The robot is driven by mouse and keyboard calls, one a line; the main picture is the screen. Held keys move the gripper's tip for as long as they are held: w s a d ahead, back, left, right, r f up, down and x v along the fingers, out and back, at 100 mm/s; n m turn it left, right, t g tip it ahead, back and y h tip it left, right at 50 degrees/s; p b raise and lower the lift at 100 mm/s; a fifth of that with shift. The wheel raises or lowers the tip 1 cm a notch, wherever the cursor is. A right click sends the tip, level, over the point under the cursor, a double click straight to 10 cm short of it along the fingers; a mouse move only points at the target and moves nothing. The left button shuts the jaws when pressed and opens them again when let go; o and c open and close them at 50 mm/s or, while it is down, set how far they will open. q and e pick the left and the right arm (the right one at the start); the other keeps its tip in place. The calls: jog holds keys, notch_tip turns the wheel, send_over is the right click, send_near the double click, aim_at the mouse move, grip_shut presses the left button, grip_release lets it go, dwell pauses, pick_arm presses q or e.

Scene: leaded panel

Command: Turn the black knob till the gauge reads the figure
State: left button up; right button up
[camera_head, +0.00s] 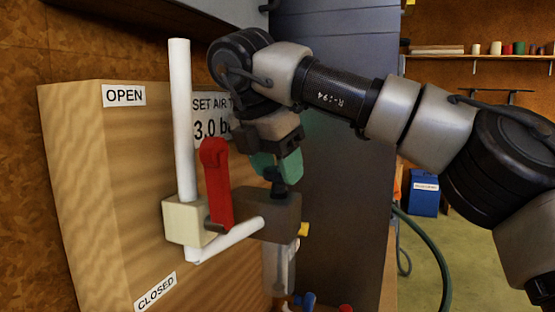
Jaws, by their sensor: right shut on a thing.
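The black knob (279,186) sits on top of a dark brown block-shaped regulator body (270,218) on the wooden panel. My right gripper (277,168), with green fingertips, reaches down from above and is shut on the knob, which is partly hidden between the fingers. A sign (207,118) behind my wrist reads "SET AIR T…" and "3.0 b…"; its right part is hidden. I cannot see the gauge face or its needle. My left gripper is not in view.
A red lever (216,185) on a cream valve body (184,222) with white pipes (181,120) stands just left of the regulator. "OPEN" (124,95) and "CLOSED" (155,291) labels mark the wooden panel (90,180). A blue bin (424,195) and green hose (440,255) are at right.

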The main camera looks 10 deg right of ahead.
aim_at(277, 169)
jog(key=shift+m, duration=0.5)
jog(key=o, duration=0.9)
jog(key=shift+r, duration=0.1)
jog(key=shift+r, duration=0.4)
notch_tip(277, 169, up, 3)
jog(key=shift+p, duration=0.7)
jog(key=s+d+r, duration=0.7)
jog(key=d, duration=0.1)
jog(key=shift+s+d, duration=0.4)
